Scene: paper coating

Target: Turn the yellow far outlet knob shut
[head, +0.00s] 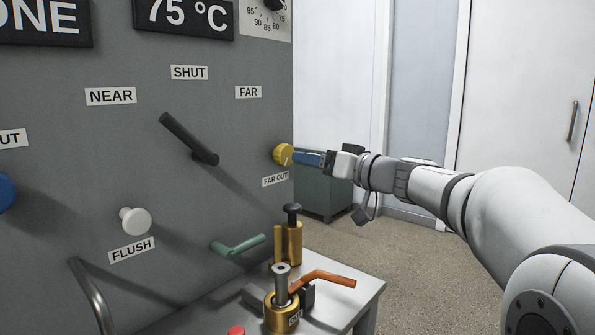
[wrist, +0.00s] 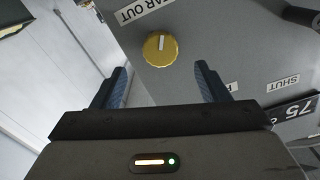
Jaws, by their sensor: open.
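The yellow far outlet knob (head: 283,154) sits on the right edge of the grey panel, just above the "FAR OUT" label (head: 275,180). In the wrist view the knob (wrist: 160,49) is round, with a white pointer line running roughly up and down in the picture. My gripper (head: 300,157) reaches in from the right, its blue fingers close to the knob in the head view. In the wrist view my gripper (wrist: 163,80) is open, one finger to each side of the knob's line. The knob appears ahead of the fingertips; I cannot tell whether they touch it.
A black lever (head: 188,140) stands out from the panel under the "SHUT" label. A white flush knob (head: 135,221) and a green handle (head: 238,246) are lower.

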